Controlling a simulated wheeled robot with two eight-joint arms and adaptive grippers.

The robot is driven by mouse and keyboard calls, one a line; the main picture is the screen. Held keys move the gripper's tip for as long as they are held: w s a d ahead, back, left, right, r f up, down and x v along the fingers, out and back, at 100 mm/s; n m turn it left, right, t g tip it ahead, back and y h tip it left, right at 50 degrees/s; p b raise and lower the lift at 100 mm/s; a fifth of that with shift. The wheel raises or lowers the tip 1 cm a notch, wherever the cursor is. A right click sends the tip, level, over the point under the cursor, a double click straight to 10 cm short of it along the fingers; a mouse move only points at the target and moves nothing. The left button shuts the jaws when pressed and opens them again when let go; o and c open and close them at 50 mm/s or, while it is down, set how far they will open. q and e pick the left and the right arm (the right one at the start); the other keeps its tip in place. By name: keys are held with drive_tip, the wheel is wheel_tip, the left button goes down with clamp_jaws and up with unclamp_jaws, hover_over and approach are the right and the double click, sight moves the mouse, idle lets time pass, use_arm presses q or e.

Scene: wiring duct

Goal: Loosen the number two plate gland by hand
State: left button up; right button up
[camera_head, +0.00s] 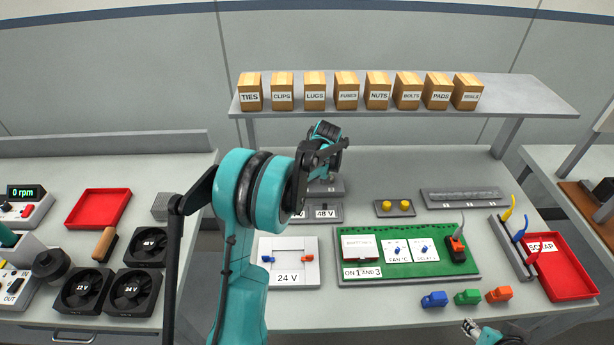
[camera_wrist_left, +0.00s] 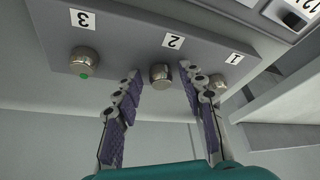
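In the left wrist view a grey plate (camera_wrist_left: 125,43) carries a row of metal glands under upside-down labels 3, 2 and 1. The number two gland (camera_wrist_left: 160,77) is a round metal knob in the middle. My left gripper (camera_wrist_left: 160,85) is open, one finger on each side of it, with a visible gap to each. The number three gland (camera_wrist_left: 84,62) has a green dot. The number one gland (camera_wrist_left: 217,83) is partly behind the right finger. In the head view my left gripper (camera_head: 325,150) hides most of the plate (camera_head: 333,188). My right gripper (camera_head: 471,327) is at the bottom edge, its opening unclear.
A 48 V switch block (camera_head: 325,212) stands just in front of the plate. A green board (camera_head: 410,268), a 24 V panel (camera_head: 300,275) and a block with yellow knobs (camera_head: 395,208) are nearby. A shelf with labelled boxes (camera_head: 362,97) hangs behind. A red scrap tray (camera_head: 565,285) is right.

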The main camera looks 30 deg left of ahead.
use_arm(q)
drive_tip(key=m, duration=0.1)
drive_tip(key=m+t, duration=0.1)
drive_tip(key=m, duration=0.1)
drive_tip(key=m+h, duration=0.1)
drive_tip(key=m, duration=0.1)
drive_tip(key=shift+s+a+t, duration=0.25)
drive_tip(key=shift+t, duration=0.15)
drive_tip(key=m+h, duration=0.1)
drive_tip(key=m, duration=0.2)
drive_tip(key=m+h, duration=0.1)
drive_tip(key=m, duration=0.1)
drive_tip(key=shift+a+m+t, duration=0.1)
drive_tip(key=shift+m+t, duration=0.3)
clamp_jaws()
drive_tip(key=n, duration=0.1)
drive_tip(key=n+y, duration=0.1)
drive_tip(key=n, duration=0.3)
drive_tip(key=shift+w+d+r+g+y, duration=0.1)
drive_tip(key=shift+d+g+y, duration=0.15)
drive_tip(key=shift+g+y, duration=0.15)
drive_tip(key=n, duration=0.3)
drive_tip(key=n+g+y, duration=0.1)
drive_tip(key=n, duration=0.1)
drive_tip(key=shift+w+d+n+g, duration=0.15)
drive_tip(key=shift+n+g, duration=0.15)
drive_tip(key=shift+n, duration=0.1)
unclamp_jaws()
